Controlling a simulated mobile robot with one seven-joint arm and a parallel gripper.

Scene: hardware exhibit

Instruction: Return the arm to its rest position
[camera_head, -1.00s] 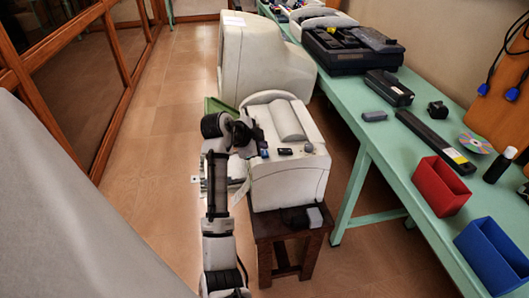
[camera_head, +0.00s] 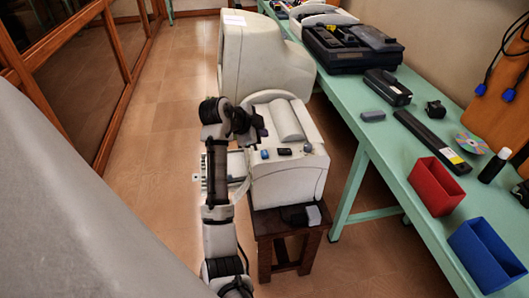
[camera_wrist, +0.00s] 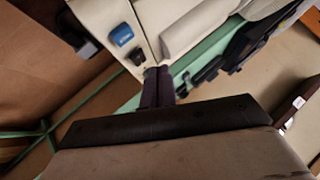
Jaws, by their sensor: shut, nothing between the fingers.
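My arm rises at the lower middle of the head view and bends at the top, beside a white machine on a stool. My gripper (camera_head: 262,122) is at the end of the bent part, above the machine's left rear side. In the wrist view its two dark fingers (camera_wrist: 158,84) lie side by side, shut and empty. The white machine (camera_head: 298,178) has a rounded top and a small blue item (camera_head: 264,154) on its front ledge. That blue item also shows in the wrist view (camera_wrist: 122,35), left of the fingers.
A dark wooden stool (camera_head: 265,225) carries the machine. A large beige monitor casing (camera_head: 265,55) stands behind it. A green table (camera_head: 385,155) along the right holds a red bin (camera_head: 436,187), a blue bin (camera_head: 487,255) and several devices. Open floor (camera_head: 150,160) lies to the left.

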